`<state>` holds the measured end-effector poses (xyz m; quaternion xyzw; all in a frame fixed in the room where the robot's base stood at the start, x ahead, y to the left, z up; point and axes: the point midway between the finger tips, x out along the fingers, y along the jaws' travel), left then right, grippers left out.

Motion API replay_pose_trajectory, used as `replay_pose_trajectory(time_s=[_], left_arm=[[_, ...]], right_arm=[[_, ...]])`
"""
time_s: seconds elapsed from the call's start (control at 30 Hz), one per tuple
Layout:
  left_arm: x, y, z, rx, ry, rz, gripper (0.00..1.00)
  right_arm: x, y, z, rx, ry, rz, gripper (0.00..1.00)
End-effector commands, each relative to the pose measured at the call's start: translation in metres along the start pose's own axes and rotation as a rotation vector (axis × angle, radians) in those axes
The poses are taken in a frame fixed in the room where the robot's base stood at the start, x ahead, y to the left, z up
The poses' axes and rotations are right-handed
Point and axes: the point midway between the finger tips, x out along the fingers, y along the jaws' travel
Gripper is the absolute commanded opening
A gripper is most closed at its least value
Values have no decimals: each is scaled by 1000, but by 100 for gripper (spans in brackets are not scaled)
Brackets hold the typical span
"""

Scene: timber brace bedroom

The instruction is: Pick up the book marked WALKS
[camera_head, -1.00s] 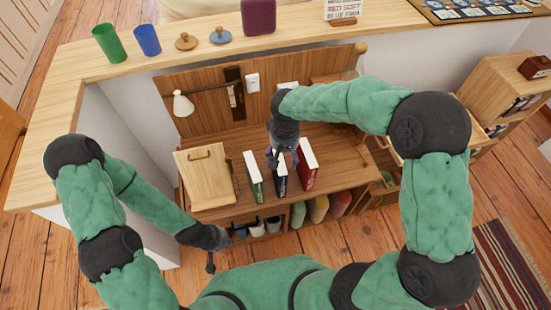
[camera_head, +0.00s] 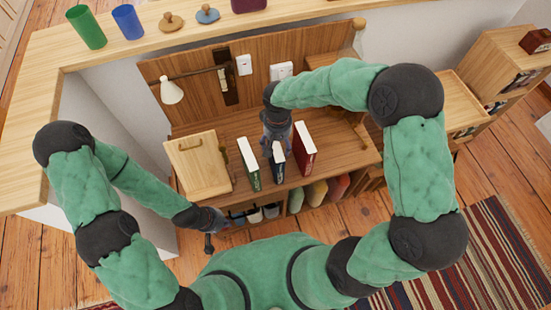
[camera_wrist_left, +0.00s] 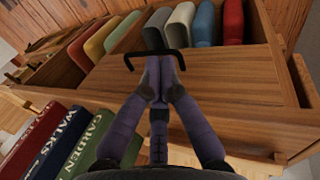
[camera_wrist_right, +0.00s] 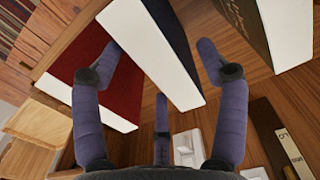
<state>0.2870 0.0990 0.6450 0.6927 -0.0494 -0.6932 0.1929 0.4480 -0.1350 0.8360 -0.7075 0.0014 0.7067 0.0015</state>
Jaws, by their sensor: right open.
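The book marked WALKS (camera_head: 278,168) is navy and stands upright on the desk between two others. In the left wrist view its spine (camera_wrist_left: 60,142) reads WALKS. My right gripper (camera_head: 277,138) is just above it, fingers spread. In the right wrist view the book's white page edge (camera_wrist_right: 150,55) lies between the open fingers (camera_wrist_right: 160,75); I cannot tell if they touch it. My left gripper (camera_head: 208,222) is low at the desk's front. In the left wrist view its fingers (camera_wrist_left: 158,75) are together at a black bar handle (camera_wrist_left: 155,53); a grip on it is unclear.
A green GARDEN book (camera_head: 248,165) stands left of WALKS and a red book (camera_head: 306,150) right, with narrow gaps. A wall lamp (camera_head: 172,92) and back panel stand behind. Coloured items fill the lower shelf.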

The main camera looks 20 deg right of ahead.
Motion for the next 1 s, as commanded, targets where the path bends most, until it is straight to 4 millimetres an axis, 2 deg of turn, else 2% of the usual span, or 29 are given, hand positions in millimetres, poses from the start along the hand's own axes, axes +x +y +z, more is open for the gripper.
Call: replay_pose_trajectory(time_s=[0.03,0.2,0.47,0.57,0.73,0.77,1.0], left_arm=[[7,-2,0,0,0,0,0],[16,-6,0,0,0,0,0],[15,-5,-1,0,0,0,0],[15,-5,-1,0,0,0,0],[15,-5,-1,0,0,0,0],[15,-5,-1,0,0,0,0],[15,-5,-1,0,0,0,0]], right_arm=[[12,0,2,0,-3,0,74],[34,1,3,0,-3,0,74],[37,1,2,-1,0,-1,74],[37,1,2,-1,-1,-1,51],[37,1,2,-1,-1,-1,3],[37,1,2,-1,-1,-1,0],[36,1,2,-1,0,-1,0]])
